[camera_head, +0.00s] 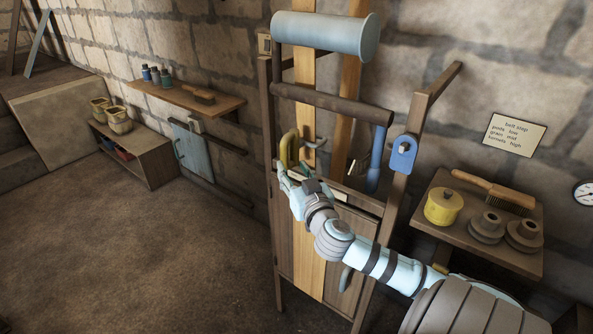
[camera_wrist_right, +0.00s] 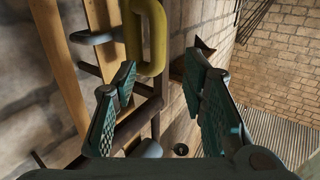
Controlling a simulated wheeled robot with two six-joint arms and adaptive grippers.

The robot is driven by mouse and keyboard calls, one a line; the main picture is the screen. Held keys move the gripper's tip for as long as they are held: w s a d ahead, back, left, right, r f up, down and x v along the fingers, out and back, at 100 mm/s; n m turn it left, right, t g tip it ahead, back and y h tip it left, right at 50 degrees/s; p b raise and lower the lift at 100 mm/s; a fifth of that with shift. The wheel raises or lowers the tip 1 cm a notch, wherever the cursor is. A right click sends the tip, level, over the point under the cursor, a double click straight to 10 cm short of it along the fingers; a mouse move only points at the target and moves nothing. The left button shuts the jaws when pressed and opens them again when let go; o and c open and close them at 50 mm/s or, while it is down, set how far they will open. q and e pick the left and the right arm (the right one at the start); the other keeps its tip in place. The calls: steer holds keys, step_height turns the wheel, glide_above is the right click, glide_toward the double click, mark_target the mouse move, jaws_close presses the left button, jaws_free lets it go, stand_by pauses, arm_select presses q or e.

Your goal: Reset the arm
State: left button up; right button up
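My right arm comes in from the lower right of the head view. Its gripper (camera_head: 285,178) is at the front of the wooden belt frame, just below a yellow loop-shaped handle (camera_head: 284,150). In the right wrist view the two dark green finger pads of the right gripper (camera_wrist_right: 162,75) stand wide apart with nothing held between them. The yellow handle (camera_wrist_right: 157,45) shows beyond the fingertips, toward the left one; I cannot tell whether they touch. My left gripper is in neither view.
The frame carries a pale blue roller (camera_head: 325,35), tan belts (camera_head: 350,75), a blue lever (camera_head: 377,155) and a blue block (camera_head: 403,153). A shelf (camera_head: 470,245) at right holds a yellow pot (camera_head: 443,206), spools and a brush. The floor (camera_head: 130,260) at left is clear.

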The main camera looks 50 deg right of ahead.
steer(key=shift+v, duration=1.25)
steer(key=shift+w, duration=0.1)
steer(key=s+d+f+n+g+y, duration=0.1)
steer(key=s+f+g, duration=0.2)
steer(key=f, duration=0.8)
steer(key=s+d+f+n+g, duration=0.1)
steer(key=s+f+g, duration=0.15)
steer(key=f, duration=0.85)
steer(key=s+d+f+n+g+y, duration=0.1)
steer(key=s+f+g, duration=0.25)
steer(key=f, duration=0.75)
steer(key=s+a+f+g+y, duration=0.2)
steer(key=s+a+f, duration=0.4)
steer(key=s+f, duration=0.65)
steer(key=s+a+f+n+g+y, duration=0.1)
steer(key=s+a+f+g, duration=0.1)
steer(key=s+a+f, duration=0.3)
steer(key=s+a+f+n+g+y, duration=0.1)
steer(key=s+a+f+g+y, duration=0.1)
steer(key=s+a+f, duration=0.4)
steer(key=s+a, duration=0.3)
steer(key=s, duration=0.4)
steer(key=shift+n, duration=0.3)
